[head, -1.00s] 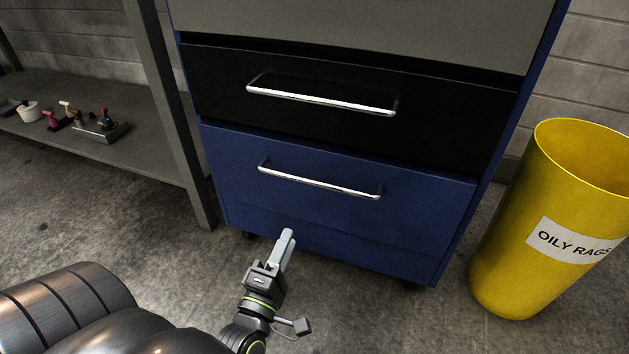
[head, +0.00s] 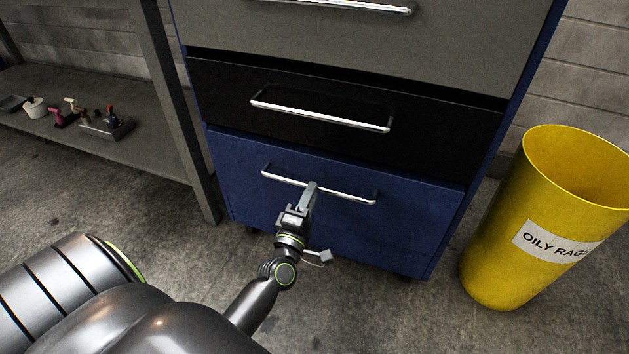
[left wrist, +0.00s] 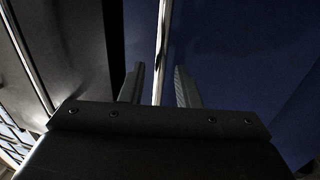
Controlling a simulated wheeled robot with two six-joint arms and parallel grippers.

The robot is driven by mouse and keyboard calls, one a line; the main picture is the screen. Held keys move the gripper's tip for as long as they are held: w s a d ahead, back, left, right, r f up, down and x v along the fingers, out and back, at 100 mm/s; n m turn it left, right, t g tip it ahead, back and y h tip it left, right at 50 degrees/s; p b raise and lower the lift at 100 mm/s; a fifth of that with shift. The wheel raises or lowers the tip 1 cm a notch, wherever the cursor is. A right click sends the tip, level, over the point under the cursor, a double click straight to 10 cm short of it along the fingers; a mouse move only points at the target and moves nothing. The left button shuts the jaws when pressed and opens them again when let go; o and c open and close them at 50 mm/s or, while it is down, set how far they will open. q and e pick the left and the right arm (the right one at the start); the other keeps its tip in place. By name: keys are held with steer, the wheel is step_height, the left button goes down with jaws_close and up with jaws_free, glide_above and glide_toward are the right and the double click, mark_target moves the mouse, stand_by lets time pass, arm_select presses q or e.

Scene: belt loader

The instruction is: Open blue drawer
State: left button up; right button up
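The blue drawer (head: 240,205) is the lowest front of the cabinet and looks shut. It also fills the right of the left wrist view (left wrist: 245,70). Its silver bar handle (head: 350,198) runs across its upper part. My left gripper (head: 311,187) is at the middle of this handle. In the left wrist view my left gripper (left wrist: 160,86) is open, with one finger on each side of the handle (left wrist: 162,40). Dark gaps show between bar and fingers. The gripper hides a short piece of the handle in the head view. My right gripper is not in view.
A black drawer (head: 430,145) with its own handle (head: 330,118) is directly above, and a grey drawer (head: 450,50) above that. A yellow bin (head: 500,235) stands on the right. A grey shelf unit (head: 150,165) with small tools is on the left. Floor before the cabinet is mostly clear.

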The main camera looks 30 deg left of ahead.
arm_select(q)
steer(key=shift+x, duration=1.5)
jaws_close()
